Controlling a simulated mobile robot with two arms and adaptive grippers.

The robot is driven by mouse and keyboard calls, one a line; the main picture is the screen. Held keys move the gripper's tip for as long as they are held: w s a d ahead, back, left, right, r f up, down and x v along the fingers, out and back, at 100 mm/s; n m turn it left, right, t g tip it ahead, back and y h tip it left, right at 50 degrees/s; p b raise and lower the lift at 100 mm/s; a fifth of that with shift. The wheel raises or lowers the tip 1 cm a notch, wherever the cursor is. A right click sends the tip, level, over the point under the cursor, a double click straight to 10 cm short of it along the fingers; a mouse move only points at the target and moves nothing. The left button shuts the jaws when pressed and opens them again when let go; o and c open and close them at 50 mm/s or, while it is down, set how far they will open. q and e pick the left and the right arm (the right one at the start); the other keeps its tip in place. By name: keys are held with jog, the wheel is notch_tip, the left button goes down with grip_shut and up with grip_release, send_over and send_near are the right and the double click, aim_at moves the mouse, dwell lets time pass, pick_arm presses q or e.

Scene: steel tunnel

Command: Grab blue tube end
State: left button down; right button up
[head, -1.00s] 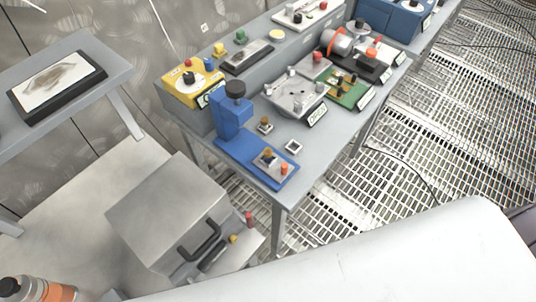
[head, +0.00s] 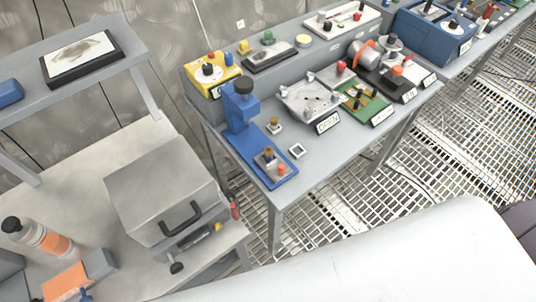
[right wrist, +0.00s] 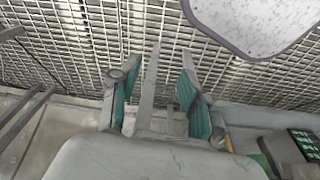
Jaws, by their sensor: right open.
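I cannot make out a blue tube end in either view. Blue things in the head view are a blue stand (head: 241,112) with a black knob on the table, a blue box (head: 432,36) at the upper right and a small blue block (head: 9,92) on the left shelf. My right gripper (right wrist: 157,75) shows in the right wrist view with its green-padded fingers apart and nothing between them, above the floor grating. My left gripper is in neither view.
A grey metal box (head: 162,190) with a black handle stands on the lower left bench. A bottle with an orange band (head: 57,244) stands left of it. The long table (head: 335,150) carries several devices. Grated floor (head: 455,160) lies clear to the right.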

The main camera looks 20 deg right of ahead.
jog(key=w+a+r+n+t+h+p, duration=0.1)
jog(key=w+r+n, duration=0.25)
jog(key=r, duration=0.95)
jog(key=w+r+n+t+h, duration=0.15)
jog(key=w+r, duration=0.35)
jog(key=r, duration=0.9)
jog(key=n+t+h+p, duration=0.3)
jog(key=n+t, duration=0.5)
jog(key=n, duration=1.6)
send_near(268, 152)
jog(key=shift+h, duration=0.35)
jog(key=x, duration=0.1)
jog(key=b+x, duration=0.1)
jog(key=x, duration=0.3)
jog(key=shift+w+a+r, duration=0.1)
jog(key=shift+w+r, duration=0.15)
jog(key=shift+w, duration=0.15)
jog(key=shift+f+x, duration=0.2)
jog(key=shift+x, duration=1.2)
jog(key=shift+f+x, duration=0.2)
jog(key=shift+x, duration=1.15)
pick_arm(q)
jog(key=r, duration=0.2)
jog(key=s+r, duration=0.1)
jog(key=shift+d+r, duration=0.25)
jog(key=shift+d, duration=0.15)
pick_arm(e)
jog(key=shift+s, duration=0.2)
grip_shut()
